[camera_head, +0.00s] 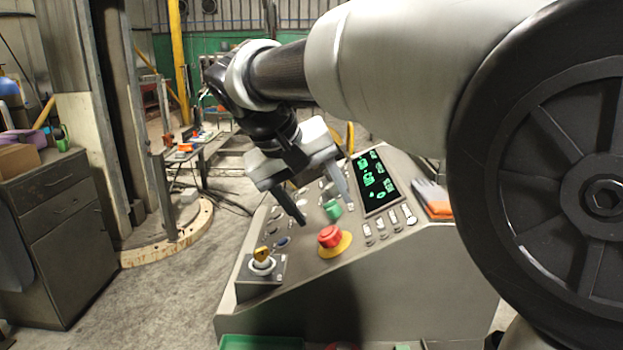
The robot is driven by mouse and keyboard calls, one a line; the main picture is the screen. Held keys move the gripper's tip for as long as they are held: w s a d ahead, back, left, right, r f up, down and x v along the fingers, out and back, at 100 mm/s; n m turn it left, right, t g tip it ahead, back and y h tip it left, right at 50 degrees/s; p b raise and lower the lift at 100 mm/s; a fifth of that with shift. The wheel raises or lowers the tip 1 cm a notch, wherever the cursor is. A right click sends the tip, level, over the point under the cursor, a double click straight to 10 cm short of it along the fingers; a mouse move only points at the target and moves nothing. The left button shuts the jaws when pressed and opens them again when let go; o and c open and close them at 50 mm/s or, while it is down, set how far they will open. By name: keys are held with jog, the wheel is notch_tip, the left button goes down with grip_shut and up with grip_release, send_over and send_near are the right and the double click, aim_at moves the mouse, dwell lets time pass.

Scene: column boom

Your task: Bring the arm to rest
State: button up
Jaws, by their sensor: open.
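My arm reaches in from the right side of the head view. My gripper (323,207) is at its end, pointing down above a control console (350,280). The two dark fingers are spread apart with nothing seen between them. The fingertips hang over the console's panel, near a red mushroom button (330,236) on a yellow base and a green knob (332,209). I cannot tell whether either finger touches the panel.
A grey cabinet (48,225) stands left. A workbench (195,145) is behind. Concrete floor (150,300) is open between.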

jog(key=s+d+f+m+y, duration=0.1)
jog(key=s+d+f, duration=0.2)
jog(key=s+d, duration=0.3)
jog(key=s+d+f+m+y+p, duration=0.1)
jog(key=s+d+f+y, duration=0.2)
jog(key=s, duration=0.5)
jog(key=s+d+f+m, duration=0.1)
jog(key=s+d+f, duration=0.2)
jog(key=s+d, duration=0.35)
notch_tip(320, 180, up, 15)
jog(key=p, duration=1.5)
jog(key=shift+s+a+r+t+p, duration=0.15)
jog(key=shift+s+a+t+p, duration=0.15)
jog(key=shift+a, duration=0.15)
jog(key=shift+a, duration=0.1)
